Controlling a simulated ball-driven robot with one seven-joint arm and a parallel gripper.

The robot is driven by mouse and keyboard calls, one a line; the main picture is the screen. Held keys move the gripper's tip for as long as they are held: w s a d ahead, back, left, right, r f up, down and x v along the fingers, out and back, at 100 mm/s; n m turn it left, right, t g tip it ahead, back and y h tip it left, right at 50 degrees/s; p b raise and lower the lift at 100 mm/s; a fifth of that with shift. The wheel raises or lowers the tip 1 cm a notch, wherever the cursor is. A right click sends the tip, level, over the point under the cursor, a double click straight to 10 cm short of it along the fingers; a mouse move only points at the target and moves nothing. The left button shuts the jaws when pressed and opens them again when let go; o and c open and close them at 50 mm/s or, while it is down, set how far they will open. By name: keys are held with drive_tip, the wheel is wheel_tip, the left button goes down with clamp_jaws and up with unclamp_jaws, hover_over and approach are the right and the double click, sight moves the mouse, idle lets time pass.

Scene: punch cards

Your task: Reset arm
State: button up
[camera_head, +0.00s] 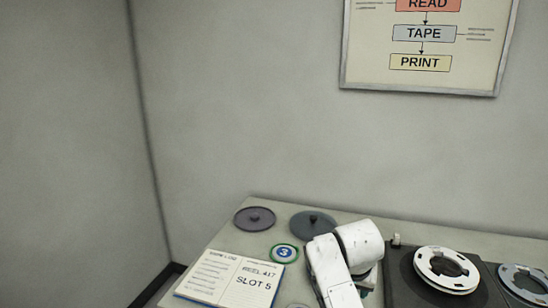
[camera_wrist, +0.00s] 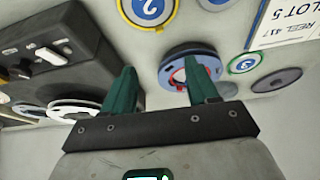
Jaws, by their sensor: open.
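My gripper (camera_wrist: 160,65) shows in the wrist view with its two green fingers spread apart and nothing between them. A grey-blue reel with a red part (camera_wrist: 190,54) lies beyond the right finger, which partly covers it. I cannot tell how far the fingers are from it. In the head view my white arm (camera_head: 338,262) reaches over the table beside the tape machine (camera_head: 402,280); the fingers are hidden there.
An open log book reading SLOT 5 (camera_head: 250,283), a round tag marked 3 (camera_head: 284,253) and two dark discs, one purple-grey (camera_head: 254,219) and one blue-grey (camera_head: 312,224), lie left of my arm. A white reel (camera_head: 446,268) sits on the machine. A framed chart (camera_head: 425,80) hangs on the wall.

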drive_tip(key=shift+n+g+y, duration=0.3)
drive_tip(key=shift+n+g, duration=0.2)
drive_tip(key=s+d+f, duration=0.1)
drive_tip(key=s+f, duration=0.5)
drive_tip(key=s+d+f, duration=0.1)
drive_tip(key=s+f, duration=0.2)
drive_tip(key=shift+s+d, duration=0.35)
drive_tip(key=s+d+f+n, duration=0.1)
drive_tip(key=s+d+f, duration=0.1)
drive_tip(key=s, duration=0.9)
drive_tip(key=s+d+f+n+g, duration=0.1)
drive_tip(key=s+d+f, duration=0.1)
drive_tip(key=s, duration=1)
drive_tip(key=s+d+f+g, duration=0.1)
drive_tip(key=s+d+f, duration=0.1)
drive_tip(key=s, duration=0.9)
drive_tip(key=shift+s+d+f+n+y, duration=0.15)
drive_tip(key=shift+d+f+n+y, duration=0.15)
drive_tip(key=shift+n+y, duration=0.1)
